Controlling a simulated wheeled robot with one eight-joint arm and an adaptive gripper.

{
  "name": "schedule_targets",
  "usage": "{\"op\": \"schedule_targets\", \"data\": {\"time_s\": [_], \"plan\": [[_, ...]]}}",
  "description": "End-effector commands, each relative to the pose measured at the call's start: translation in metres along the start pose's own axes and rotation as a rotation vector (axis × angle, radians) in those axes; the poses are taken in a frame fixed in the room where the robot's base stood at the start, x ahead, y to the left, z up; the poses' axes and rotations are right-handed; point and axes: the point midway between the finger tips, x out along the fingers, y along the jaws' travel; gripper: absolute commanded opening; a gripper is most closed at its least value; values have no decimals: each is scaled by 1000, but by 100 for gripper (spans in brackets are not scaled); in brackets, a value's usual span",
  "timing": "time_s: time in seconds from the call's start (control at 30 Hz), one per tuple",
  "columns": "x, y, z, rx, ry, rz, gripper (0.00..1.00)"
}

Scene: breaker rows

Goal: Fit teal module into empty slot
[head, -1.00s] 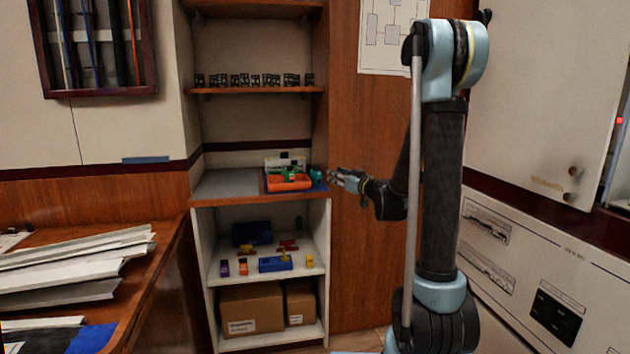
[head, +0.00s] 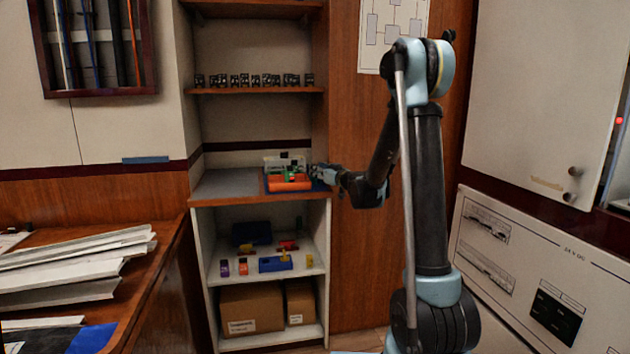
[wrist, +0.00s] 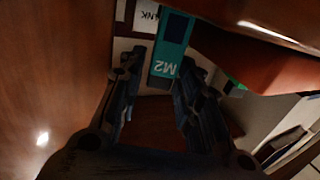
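The teal module (wrist: 168,52), marked "M2" upside down, is ahead of my gripper in the wrist view. It shows between the fingertips, and its near end is close to them. My gripper (wrist: 163,75) has its two dark fingers spread apart; I cannot tell whether either touches the module. In the head view my gripper (head: 317,172) reaches in from the right, at the right end of the counter. Beside it are an orange tray (head: 289,186) and small green pieces (head: 292,173). The empty slot cannot be made out.
The grey counter (head: 228,184) is clear to the left of the tray. A shelf (head: 255,90) with a row of dark parts is above. A lower shelf holds blue bins (head: 276,264) and small coloured blocks. A wooden panel (wrist: 50,70) stands close on the wrist view's left.

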Motion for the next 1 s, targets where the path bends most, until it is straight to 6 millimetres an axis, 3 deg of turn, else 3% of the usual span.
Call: {"op": "schedule_targets", "data": {"time_s": [0.13,0.37,0.4,0.53,1.0], "plan": [[19,0,0,0,0,0,32],[22,0,0,0,0,0,32],[22,0,0,0,0,0,29],[22,0,0,0,0,0,0],[22,0,-7,0,0,0,0]]}}
